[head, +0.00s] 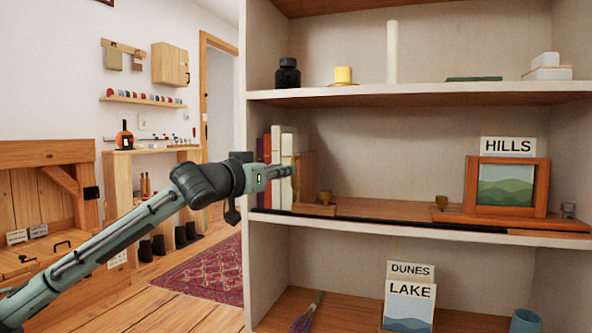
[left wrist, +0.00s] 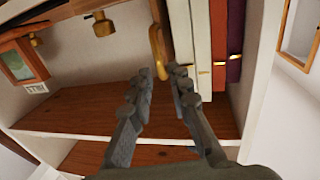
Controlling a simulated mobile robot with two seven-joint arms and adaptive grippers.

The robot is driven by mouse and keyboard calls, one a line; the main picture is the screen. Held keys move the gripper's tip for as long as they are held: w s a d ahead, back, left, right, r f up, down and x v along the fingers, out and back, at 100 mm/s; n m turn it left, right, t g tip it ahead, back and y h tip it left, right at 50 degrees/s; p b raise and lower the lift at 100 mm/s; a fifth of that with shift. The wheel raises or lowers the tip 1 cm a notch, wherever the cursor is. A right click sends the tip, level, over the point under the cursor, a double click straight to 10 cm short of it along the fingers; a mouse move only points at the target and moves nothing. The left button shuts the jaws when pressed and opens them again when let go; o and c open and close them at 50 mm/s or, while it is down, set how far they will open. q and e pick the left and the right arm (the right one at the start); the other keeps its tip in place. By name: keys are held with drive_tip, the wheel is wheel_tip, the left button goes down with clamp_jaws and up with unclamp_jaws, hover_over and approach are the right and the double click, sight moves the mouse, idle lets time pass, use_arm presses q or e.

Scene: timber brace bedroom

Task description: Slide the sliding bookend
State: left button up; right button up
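The wooden bookend (head: 309,180) stands upright on the middle shelf, against the right side of a row of books (head: 283,160). A low wooden foot with a small brass knob (head: 325,197) extends to its right. My left gripper (head: 288,172) is in front of the books, close to the bookend. In the left wrist view my left gripper (left wrist: 160,72) is open, its fingertips apart, with the rounded end of a light wooden piece (left wrist: 157,45) showing between them. I cannot tell whether they touch it. My right gripper is not in view.
A dark rail (head: 400,222) runs along the shelf's front. A framed HILLS picture (head: 507,187) stands at the right, with another brass knob (head: 441,201) beside it. The shelf between the knobs is clear. Shelves above and below hold small objects.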

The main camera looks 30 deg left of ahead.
sight(293, 185)
use_arm(q)
drive_tip(key=shift+w+a, duration=0.1)
drive_tip(key=shift+w, duration=2.6)
drive_tip(key=shift+c, duration=0.6)
clamp_jaws()
